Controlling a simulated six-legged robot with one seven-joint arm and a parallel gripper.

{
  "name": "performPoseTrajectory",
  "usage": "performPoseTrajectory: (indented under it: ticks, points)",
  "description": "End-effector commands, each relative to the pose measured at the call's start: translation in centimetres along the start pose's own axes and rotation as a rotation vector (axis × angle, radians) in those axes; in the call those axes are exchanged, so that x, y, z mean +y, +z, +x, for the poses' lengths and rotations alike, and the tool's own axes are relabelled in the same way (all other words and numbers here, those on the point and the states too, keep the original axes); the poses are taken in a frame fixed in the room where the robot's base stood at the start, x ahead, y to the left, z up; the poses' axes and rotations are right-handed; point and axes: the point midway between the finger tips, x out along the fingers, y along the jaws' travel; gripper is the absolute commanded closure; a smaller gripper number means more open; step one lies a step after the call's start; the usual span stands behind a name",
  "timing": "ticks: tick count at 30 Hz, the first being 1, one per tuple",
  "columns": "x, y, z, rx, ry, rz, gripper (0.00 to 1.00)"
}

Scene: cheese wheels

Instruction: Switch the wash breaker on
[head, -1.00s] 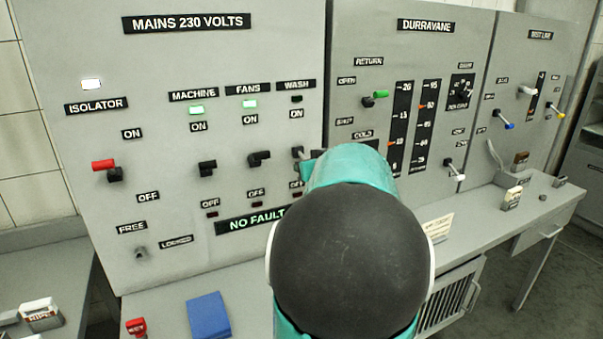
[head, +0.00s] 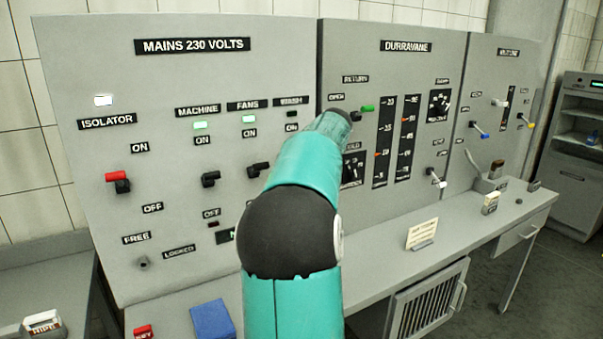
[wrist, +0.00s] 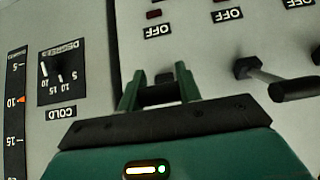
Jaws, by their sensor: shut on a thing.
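The wash breaker (wrist: 160,95) is a dark lever between the two green fingers of my gripper (wrist: 157,82) in the wrist view, where the panel appears upside down. My gripper is shut on it. In the head view my arm hides the gripper and the breaker's lever. The wash label (head: 291,101) and the dark lamp below it show beside my arm. The wash OFF label (wrist: 158,30) shows in the wrist view, with an unlit red lamp beside it. The exact angle of the lever cannot be told.
The fans breaker (wrist: 245,67) stands close beside my gripper. The machine breaker (head: 210,179) and red isolator (head: 117,181) are farther left; machine and fans lamps glow green. The Durravane panel (head: 407,70) is right. A blue book-like object (head: 212,320) lies on the desk.

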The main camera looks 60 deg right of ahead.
Motion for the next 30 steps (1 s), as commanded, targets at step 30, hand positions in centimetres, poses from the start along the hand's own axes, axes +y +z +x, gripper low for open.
performPoseTrajectory:
  ticks: [30]
  points:
    - [-0.39,-1.43,-0.92,-0.242,-0.001,-0.004,1.00]
